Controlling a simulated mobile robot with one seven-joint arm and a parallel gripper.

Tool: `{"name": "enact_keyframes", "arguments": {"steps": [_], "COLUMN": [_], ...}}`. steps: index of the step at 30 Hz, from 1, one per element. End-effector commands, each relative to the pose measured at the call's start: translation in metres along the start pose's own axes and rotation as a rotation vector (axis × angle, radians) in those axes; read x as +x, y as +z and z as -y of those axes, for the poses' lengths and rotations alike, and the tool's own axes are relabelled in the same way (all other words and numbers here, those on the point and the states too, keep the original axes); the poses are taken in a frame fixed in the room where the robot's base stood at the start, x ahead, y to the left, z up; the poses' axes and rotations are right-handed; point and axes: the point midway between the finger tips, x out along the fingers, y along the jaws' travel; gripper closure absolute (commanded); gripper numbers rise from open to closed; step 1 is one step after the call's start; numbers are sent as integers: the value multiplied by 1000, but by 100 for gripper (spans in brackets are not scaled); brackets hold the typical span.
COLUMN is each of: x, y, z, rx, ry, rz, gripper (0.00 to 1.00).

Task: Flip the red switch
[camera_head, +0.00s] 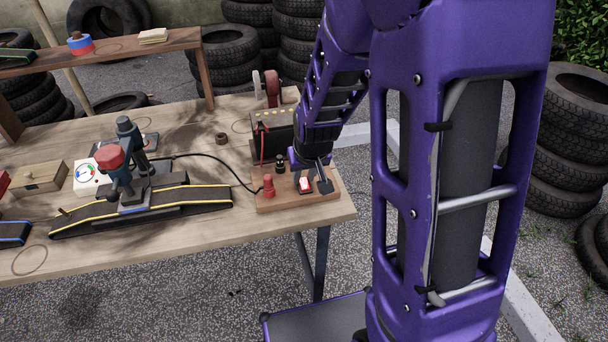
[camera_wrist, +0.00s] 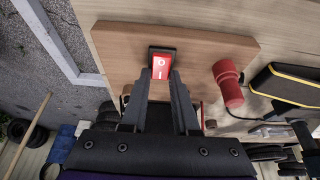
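The red switch (camera_head: 305,184) is a small rocker in a black frame on a wooden board (camera_head: 328,200) at the table's right end. In the wrist view the red switch (camera_wrist: 161,67) shows white O and I marks; I cannot tell which side is pressed. My gripper (camera_head: 313,183) points down over the board at the switch. In the wrist view the two dark fingers of my gripper (camera_wrist: 162,76) stand apart, one on either side of the switch's near part, with nothing held. Whether they touch it is unclear.
A red post (camera_head: 268,186) and a black post (camera_head: 280,163) stand on the board beside the switch. A dark battery-like box (camera_head: 272,134) sits behind. A cable runs left to a black curved track (camera_head: 180,199) with a red-topped machine (camera_head: 110,160). Tyre stacks surround the table.

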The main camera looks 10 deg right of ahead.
Motion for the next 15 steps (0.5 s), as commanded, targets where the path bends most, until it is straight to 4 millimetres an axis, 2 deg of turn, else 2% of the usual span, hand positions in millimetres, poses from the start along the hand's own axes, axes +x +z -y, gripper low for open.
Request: {"name": "enact_keyframes", "arguments": {"steps": [1,4,5,15], "x": [0,0,0,-5], "y": [-1,0,0,-1], "z": [0,0,0,0], "rx": [0,0,0,0], "ry": [0,0,0,0], "rz": [-1,0,0,1], "gripper": [62,44,43,43]}}
